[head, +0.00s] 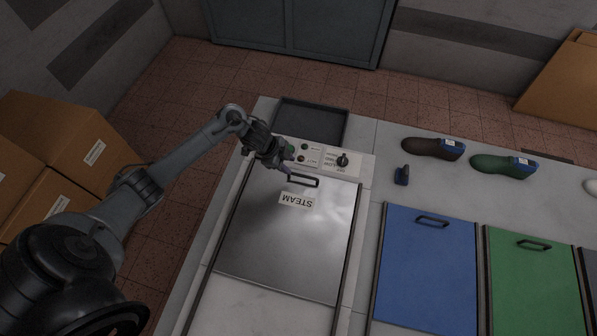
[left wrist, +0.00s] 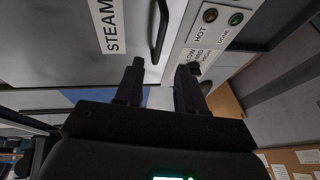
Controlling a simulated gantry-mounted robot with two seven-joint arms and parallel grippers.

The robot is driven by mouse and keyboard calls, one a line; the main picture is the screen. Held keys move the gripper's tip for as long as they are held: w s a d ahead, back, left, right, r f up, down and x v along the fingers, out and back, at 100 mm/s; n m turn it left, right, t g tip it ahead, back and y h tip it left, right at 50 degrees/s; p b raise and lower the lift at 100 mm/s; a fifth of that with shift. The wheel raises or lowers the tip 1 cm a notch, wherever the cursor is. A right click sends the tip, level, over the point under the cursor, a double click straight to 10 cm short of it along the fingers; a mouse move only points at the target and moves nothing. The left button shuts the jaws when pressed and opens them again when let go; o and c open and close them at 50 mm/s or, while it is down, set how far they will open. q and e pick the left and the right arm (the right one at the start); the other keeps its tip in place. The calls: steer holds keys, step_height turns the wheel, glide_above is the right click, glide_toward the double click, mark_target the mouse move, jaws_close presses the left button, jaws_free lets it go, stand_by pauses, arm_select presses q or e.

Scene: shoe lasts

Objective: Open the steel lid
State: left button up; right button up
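The steel lid (head: 285,240) lies flat on the steam unit, shiny grey with a STEAM label (head: 297,200). Its dark bar handle (head: 303,181) is near the far edge, by the control panel. The lid (left wrist: 60,50) and handle (left wrist: 158,30) also show in the left wrist view. My left gripper (head: 284,160) is just beyond and left of the handle in the head view. In the left wrist view its two fingers (left wrist: 160,70) are apart with nothing between them; the handle lies ahead of the fingertips, apart from them. My right gripper is not in view.
Blue (head: 428,265) and green (head: 533,285) panels, and brown (head: 433,148) and green (head: 503,165) shoe lasts, are to the right. Cardboard boxes (head: 75,145) stand left.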

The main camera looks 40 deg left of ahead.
mark_target(300, 175)
arm_select(q)
steer(key=x, duration=0.9)
steer(key=shift+b, duration=0.3)
jaws_close()
